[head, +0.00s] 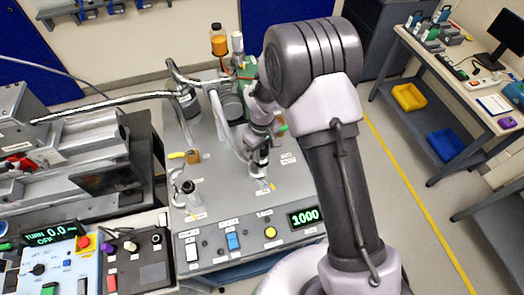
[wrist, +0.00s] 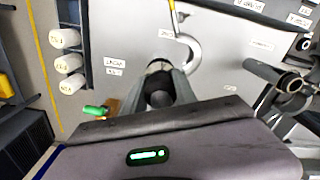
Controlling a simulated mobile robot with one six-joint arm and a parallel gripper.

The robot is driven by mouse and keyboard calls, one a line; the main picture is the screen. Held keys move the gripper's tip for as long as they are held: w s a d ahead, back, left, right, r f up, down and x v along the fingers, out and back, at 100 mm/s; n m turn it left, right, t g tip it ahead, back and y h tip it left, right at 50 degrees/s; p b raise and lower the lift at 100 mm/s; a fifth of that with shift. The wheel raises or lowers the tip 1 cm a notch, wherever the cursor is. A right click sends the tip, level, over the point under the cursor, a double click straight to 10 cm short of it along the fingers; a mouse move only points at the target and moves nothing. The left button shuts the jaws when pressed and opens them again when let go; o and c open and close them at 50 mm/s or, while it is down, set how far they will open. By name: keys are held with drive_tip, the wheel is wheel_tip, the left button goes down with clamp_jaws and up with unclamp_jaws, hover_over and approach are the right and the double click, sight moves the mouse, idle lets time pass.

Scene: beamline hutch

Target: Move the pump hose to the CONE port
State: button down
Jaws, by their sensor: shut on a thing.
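My gripper (head: 261,168) is low over the grey deck of the pump station, right of its middle. In the wrist view my gripper (wrist: 160,88) is shut on a dark round piece, apparently the end fitting of the pump hose. The pale hose (head: 220,120) arcs down from the back of the deck to my gripper. A pale curved piece (wrist: 190,48) shows just beyond the fingers in the wrist view. Small labels lie on the deck, but I cannot read which one says CONE. The fingers hide whatever is under the fitting.
A yellow-handled valve (head: 177,155) and a metal fitting (head: 188,187) stand left on the deck. A green handle (wrist: 95,112) is close to my gripper. The front panel has a display (head: 304,216) reading 1000. A braided metal hose (head: 100,103) crosses at left.

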drive_tip(key=shift+f+b, duration=0.35)
drive_tip(key=shift+f, duration=0.05)
drive_tip(key=c, duration=0.9)
unclamp_jaws()
drive_tip(key=shift+r, duration=0.1)
